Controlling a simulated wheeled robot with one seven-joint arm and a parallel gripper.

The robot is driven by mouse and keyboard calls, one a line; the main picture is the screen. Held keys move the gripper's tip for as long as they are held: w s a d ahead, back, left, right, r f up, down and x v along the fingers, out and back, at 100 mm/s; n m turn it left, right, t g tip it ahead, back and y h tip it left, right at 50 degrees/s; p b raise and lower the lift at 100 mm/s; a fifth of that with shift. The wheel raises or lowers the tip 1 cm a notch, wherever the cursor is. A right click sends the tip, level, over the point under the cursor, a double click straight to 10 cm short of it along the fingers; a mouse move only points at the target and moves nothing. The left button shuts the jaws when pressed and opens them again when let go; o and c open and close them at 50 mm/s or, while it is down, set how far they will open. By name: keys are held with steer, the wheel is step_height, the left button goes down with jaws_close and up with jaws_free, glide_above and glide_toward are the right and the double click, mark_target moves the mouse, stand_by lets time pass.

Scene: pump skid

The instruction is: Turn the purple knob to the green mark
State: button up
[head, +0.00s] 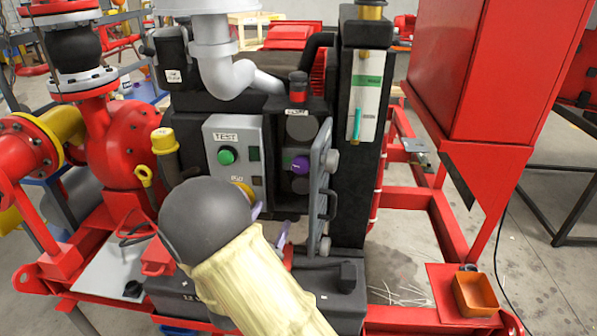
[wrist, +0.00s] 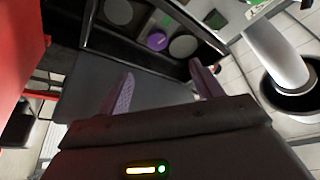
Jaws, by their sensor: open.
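The purple knob (head: 300,165) sits in a dark recess between two grey round discs, on the front of the black cabinet. It also shows in the wrist view (wrist: 157,41), near the top, beyond the fingertips. A small green patch (wrist: 166,20) lies close beside the knob there; I cannot tell whether it is the green mark. My gripper (head: 270,222) is below and slightly left of the knob in the head view. In the wrist view my gripper (wrist: 161,73) has its two purple fingers spread, with nothing between them and apart from the knob.
A grey door (head: 321,185) with a black handle stands open at the recess's right side. Left of it is a TEST panel (head: 235,138) with a green button. Red pipework (head: 110,140) fills the left. An orange bin (head: 474,294) stands at lower right.

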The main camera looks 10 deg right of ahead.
mark_target(300, 169)
steer(key=p+x, duration=0.1)
steer(key=x, duration=0.7)
steer(key=p+x, duration=0.1)
steer(key=x, duration=0.7)
steer(key=shift+s+d+f, duration=0.15)
steer(key=shift+s+d, duration=0.1)
steer(key=shift+d, duration=0.05)
steer(key=c, duration=1)
steer(key=shift+d+f+n+t+b, duration=0.1)
steer(key=shift+f+n+t+b, duration=0.2)
steer(key=shift+n+b, duration=0.35)
steer(key=n+y, duration=0.1)
steer(key=n, duration=0.1)
steer(key=shift+r+n+t+b, duration=0.15)
steer(key=shift+n+t+b, duration=0.2)
steer(key=shift+t, duration=0.05)
steer(key=shift+s, duration=0.1)
